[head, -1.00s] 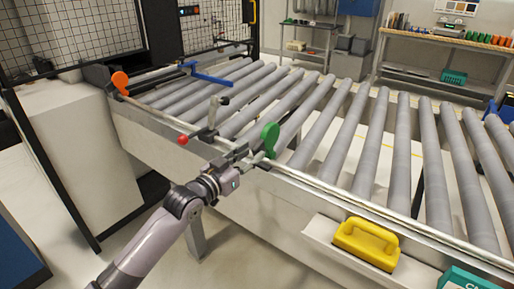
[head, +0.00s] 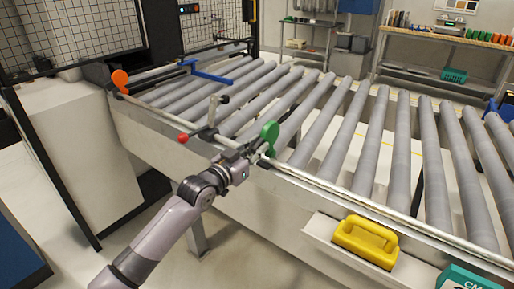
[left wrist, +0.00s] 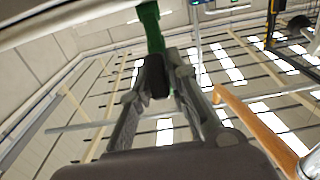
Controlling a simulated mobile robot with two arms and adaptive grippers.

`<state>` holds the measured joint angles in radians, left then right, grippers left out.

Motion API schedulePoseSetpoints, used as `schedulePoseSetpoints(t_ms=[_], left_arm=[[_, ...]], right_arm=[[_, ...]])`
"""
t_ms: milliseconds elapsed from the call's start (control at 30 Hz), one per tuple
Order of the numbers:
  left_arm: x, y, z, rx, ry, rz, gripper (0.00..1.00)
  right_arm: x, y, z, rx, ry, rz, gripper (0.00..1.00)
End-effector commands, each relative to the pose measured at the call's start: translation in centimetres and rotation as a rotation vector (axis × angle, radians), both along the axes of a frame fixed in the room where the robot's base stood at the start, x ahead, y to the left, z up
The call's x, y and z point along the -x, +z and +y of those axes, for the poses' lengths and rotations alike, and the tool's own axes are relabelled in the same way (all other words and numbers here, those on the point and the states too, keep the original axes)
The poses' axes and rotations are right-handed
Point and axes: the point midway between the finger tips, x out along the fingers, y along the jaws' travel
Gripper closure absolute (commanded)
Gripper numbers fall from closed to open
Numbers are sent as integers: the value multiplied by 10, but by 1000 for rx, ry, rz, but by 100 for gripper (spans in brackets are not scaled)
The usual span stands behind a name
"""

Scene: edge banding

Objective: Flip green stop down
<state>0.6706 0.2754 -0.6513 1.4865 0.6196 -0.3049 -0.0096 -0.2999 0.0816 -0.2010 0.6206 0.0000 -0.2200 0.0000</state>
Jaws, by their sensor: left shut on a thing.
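The green stop (head: 269,138) stands upright at the near edge of the roller conveyor, its round head up above the side rail (head: 340,194). My left gripper (head: 257,157) reaches it from below left, and its fingers are shut on its lower part. In the left wrist view, the green stop (left wrist: 151,27) rises from between the fingertips (left wrist: 156,76), which hide its lower end. My right gripper is in neither view.
A lever with a red ball (head: 183,138) and a dark-tipped post (head: 224,99) are close left of my gripper. An orange stop (head: 120,79) stands farther left. A yellow-handled tool (head: 366,240) sits on a shelf at the conveyor's front.

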Motion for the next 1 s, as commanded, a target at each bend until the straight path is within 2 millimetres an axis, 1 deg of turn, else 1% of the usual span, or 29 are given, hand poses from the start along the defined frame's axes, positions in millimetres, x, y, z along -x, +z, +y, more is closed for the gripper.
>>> schedulePoseSetpoints(t_ms=[33, 133, 167, 767, 867, 1000], left_arm=[[0, 0, 0, 0, 0, 0, 93], [0, 0, 0, 0, 0, 0, 99], [0, 0, 0, 0, 0, 0, 100], [0, 0, 0, -2, 0, 2, 100], [-1, 3, 0, -9, 1, 11, 100], [-3, 10, -2, -33, 0, 43, 100]], right_arm=[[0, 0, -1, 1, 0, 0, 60], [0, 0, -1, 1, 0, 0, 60], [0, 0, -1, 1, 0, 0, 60], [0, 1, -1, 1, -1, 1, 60], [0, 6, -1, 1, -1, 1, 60], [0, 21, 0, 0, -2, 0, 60]])
